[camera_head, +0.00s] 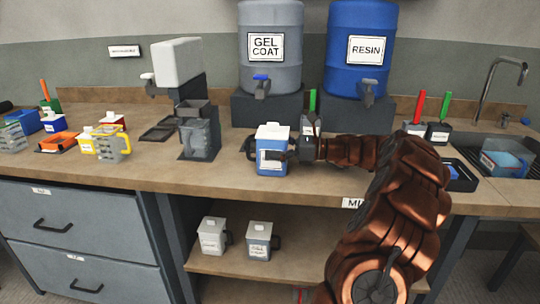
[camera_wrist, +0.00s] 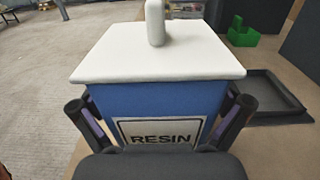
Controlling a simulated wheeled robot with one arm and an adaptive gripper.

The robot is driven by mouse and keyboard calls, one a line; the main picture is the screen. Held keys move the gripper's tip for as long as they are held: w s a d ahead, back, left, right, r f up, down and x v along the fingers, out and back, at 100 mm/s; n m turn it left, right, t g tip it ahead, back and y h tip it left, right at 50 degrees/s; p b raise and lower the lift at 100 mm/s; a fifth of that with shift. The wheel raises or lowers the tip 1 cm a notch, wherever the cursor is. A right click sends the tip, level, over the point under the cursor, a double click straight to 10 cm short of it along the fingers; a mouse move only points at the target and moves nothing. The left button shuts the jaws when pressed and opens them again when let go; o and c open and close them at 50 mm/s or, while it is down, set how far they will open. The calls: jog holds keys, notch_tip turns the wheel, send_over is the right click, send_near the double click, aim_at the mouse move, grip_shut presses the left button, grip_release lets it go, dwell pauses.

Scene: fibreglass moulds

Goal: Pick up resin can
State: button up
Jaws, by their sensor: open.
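The resin can (camera_head: 270,162) is a blue can with a white lid and a dark handle on its left, upright near the front edge of the bench. In the wrist view the can (camera_wrist: 160,100) fills the middle, with its RESIN label facing me. My gripper (camera_head: 288,154) is at the can's right side in the head view, with one finger across its front. In the wrist view the gripper (camera_wrist: 160,106) is open, with a finger on each side of the can. I cannot tell whether the fingers touch it. The far side is hidden.
A gel coat drum (camera_head: 270,75) and a blue resin drum (camera_head: 358,80) stand behind. Two grey cans (camera_head: 213,238) (camera_head: 258,243) sit on the shelf below. A dark tray (camera_wrist: 262,97) lies beyond the can, to the right.

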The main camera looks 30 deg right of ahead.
jog(key=c, duration=1.3)
jog(key=shift+c, duration=0.4)
jog(key=shift+r, duration=0.15)
